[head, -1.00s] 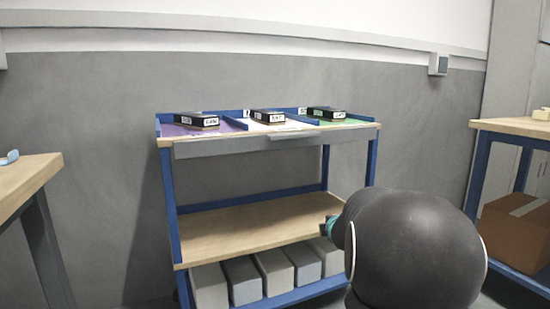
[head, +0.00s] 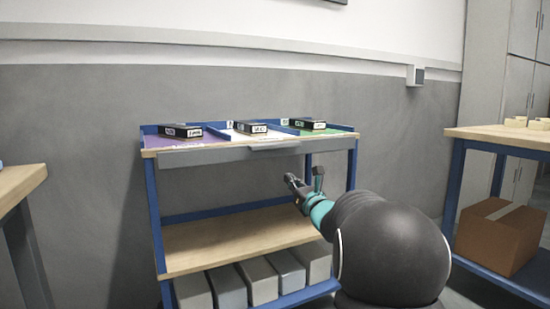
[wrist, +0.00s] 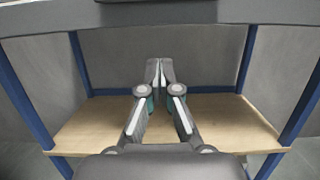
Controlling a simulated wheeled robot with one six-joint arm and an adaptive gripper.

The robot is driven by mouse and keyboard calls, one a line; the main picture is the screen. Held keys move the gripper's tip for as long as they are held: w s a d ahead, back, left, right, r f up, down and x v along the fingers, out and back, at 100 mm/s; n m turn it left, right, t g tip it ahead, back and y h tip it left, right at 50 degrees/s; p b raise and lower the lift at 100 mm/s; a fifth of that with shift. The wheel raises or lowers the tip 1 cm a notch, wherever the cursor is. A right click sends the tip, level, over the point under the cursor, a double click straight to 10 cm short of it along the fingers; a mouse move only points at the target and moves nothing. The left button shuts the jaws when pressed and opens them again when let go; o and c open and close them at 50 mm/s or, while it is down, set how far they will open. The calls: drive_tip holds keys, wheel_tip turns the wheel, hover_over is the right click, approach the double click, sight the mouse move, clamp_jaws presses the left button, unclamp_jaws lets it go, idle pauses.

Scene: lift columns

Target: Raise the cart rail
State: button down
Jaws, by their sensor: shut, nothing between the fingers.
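The cart rail is a grey bar (head: 215,155) along the front edge of the blue cart's top, with a small raised grip (head: 275,146) near its middle. The rail also crosses the top of the wrist view (wrist: 160,12). My gripper (head: 304,181) is below the rail, to the right of its middle in the head view, and apart from it. In the wrist view, my gripper (wrist: 158,72) has its fingertips together with nothing between them, in front of the gap between rail and lower shelf. The rail's upper side is cut off in the wrist view.
The cart's top holds black boxes (head: 180,131) on purple, white and green areas. Its wooden shelf (head: 210,244) is bare, with several grey bins (head: 228,287) underneath. A right bench (head: 500,138) holds a cardboard box (head: 500,235) below; another bench (head: 20,185) is at left.

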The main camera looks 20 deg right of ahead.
sight(279, 156)
drive_tip(key=w+r, duration=0.1)
drive_tip(key=w, duration=0.1)
drive_tip(key=w+r, duration=0.2)
drive_tip(key=w, duration=0.1)
drive_tip(key=w+r, duration=0.1)
drive_tip(key=w, duration=0.1)
drive_tip(key=shift+w+a+r+p, duration=0.1)
drive_tip(key=shift+w+r+p, duration=0.1)
drive_tip(key=shift+w+p, duration=0.2)
drive_tip(key=shift+r, duration=0.75)
